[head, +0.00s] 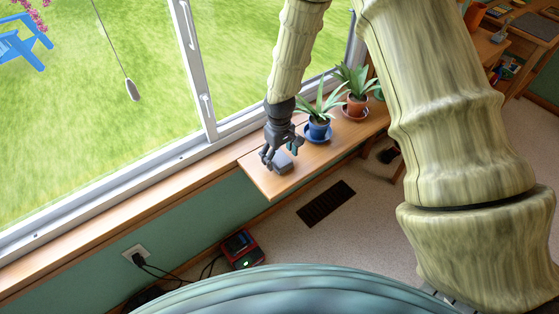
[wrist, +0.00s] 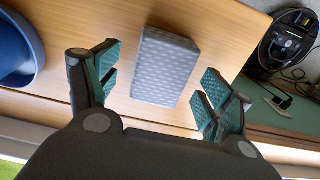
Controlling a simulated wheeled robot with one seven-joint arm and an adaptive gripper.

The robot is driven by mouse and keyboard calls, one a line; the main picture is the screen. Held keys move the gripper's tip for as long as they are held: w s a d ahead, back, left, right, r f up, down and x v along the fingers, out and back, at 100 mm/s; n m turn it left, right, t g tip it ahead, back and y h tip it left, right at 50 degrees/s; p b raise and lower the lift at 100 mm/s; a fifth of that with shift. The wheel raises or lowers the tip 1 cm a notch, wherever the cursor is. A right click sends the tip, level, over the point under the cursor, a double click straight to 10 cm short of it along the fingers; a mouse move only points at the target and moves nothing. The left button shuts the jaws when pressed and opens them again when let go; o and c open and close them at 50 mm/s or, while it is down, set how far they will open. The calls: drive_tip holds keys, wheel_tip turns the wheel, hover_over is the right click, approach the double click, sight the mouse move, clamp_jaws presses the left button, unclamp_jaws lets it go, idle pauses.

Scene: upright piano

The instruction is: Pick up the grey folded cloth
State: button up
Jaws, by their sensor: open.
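The grey folded cloth (wrist: 165,66) lies on the wooden shelf (wrist: 215,20) below the window. It is a small patterned block, and in the head view the cloth (head: 283,163) sits near the shelf's left end. My gripper (wrist: 158,80) is open, with its teal-padded fingers on either side of the cloth in the wrist view and a gap on both sides. In the head view my gripper (head: 274,158) hangs just above and beside the cloth and partly hides it. I cannot tell its exact height above the shelf.
A plant in a blue pot (head: 319,129) stands close to the right of my gripper; the pot (wrist: 18,48) is at left in the wrist view. A plant in a terracotta pot (head: 355,106) is further along. The window frame (head: 200,80) runs behind. A red device (head: 241,249) is on the floor.

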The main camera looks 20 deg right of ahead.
drive_tip(key=shift+f, duration=0.75)
drive_tip(key=c, duration=1.1)
drive_tip(key=shift+o, duration=0.2)
drive_tip(key=shift+r, duration=0.1)
drive_tip(key=shift+r, duration=0.55)
wheel_tip(320, 180, up, 2)
drive_tip(key=shift+r, duration=0.1)
drive_tip(key=s+a+r, duration=0.1)
drive_tip(key=s+a, duration=0.1)
drive_tip(key=s, duration=0.5)
drive_tip(key=s+a+r, duration=0.1)
drive_tip(key=s+a, duration=0.1)
drive_tip(key=s, duration=0.6)
drive_tip(key=w+d+r+m+p, duration=0.2)
drive_tip(key=w+r+m+p, duration=0.2)
drive_tip(key=w+p, duration=0.4)
drive_tip(key=shift+d+r, duration=0.2)
drive_tip(key=shift+r, duration=0.55)
